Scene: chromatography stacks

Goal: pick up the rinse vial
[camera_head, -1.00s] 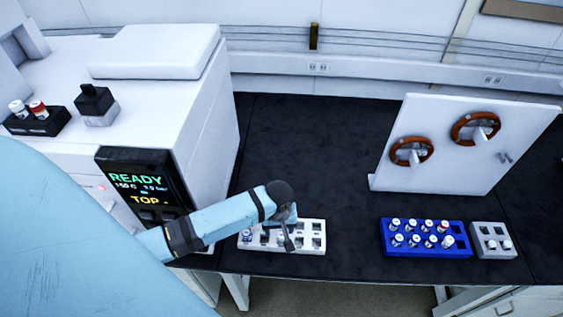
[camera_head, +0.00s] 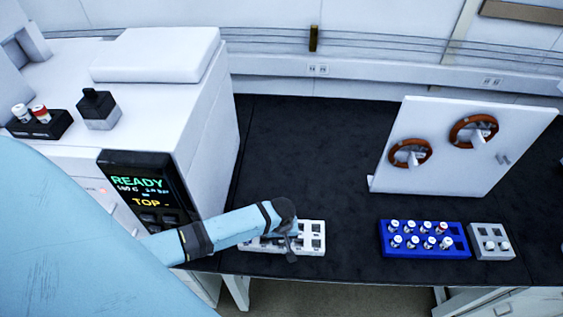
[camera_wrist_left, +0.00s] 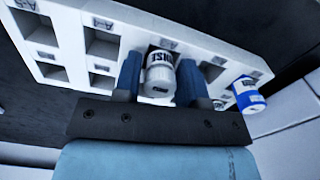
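The rinse vial (camera_wrist_left: 160,75) has a white cap and a dark-lettered label of which part reads. In the left wrist view it stands between the two blue fingers of my left gripper (camera_wrist_left: 160,82), at the white rack (camera_wrist_left: 110,22). The fingers lie close on both sides of it; whether they press on it is not clear. In the head view my left gripper (camera_head: 291,240) is over the white rack (camera_head: 312,249), and the arm hides the vial. A second vial (camera_wrist_left: 248,95), blue and white, stands in the rack to the right. My right gripper is out of view.
A blue rack (camera_head: 425,252) with several vials and a small grey rack (camera_head: 492,257) stand to the right. A white panel with two brown rings (camera_head: 450,170) stands behind them. The instrument (camera_head: 150,130) is at left. The dark bench middle is clear.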

